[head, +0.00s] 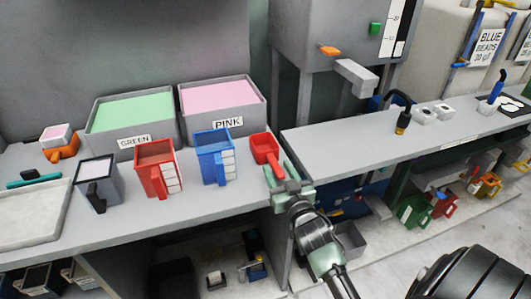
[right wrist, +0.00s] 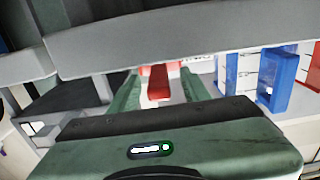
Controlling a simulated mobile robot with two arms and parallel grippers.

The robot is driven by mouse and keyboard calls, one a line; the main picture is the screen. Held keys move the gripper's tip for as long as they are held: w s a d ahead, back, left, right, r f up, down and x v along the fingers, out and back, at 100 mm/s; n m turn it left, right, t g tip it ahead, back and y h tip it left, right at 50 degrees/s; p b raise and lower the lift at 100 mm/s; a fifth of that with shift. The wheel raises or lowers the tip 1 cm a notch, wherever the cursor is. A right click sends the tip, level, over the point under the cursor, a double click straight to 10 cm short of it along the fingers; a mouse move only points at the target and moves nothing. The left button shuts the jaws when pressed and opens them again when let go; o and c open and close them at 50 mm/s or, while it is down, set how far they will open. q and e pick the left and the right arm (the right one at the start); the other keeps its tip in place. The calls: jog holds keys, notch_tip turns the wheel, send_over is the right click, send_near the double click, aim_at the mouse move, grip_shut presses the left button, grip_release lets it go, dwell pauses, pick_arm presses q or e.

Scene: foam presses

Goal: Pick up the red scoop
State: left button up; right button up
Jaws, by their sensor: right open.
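The red scoop (head: 264,147) sits at the front right end of the left counter, right of the blue measuring jug, its handle pointing toward the front edge. My right gripper (head: 281,174) is at that edge, at the handle end of the scoop. In the right wrist view its two green fingers (right wrist: 160,92) stand apart, open, with the red handle (right wrist: 158,83) showing between them. I cannot tell if a finger touches it. The scoop's bowl is mostly hidden in the right wrist view by a grey bar across the top. My left gripper is not in view.
A blue jug (head: 213,160) and a red jug (head: 156,170) stand left of the scoop. Behind are the GREEN bin (head: 135,142) and PINK bin (head: 228,123). A gap separates this counter from the right-hand bench (head: 350,140). A grey machine (head: 320,30) stands behind.

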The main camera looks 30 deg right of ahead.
aim_at(269, 154)
jog(key=x, duration=0.4)
jog(key=shift+w, duration=0.25)
grip_shut()
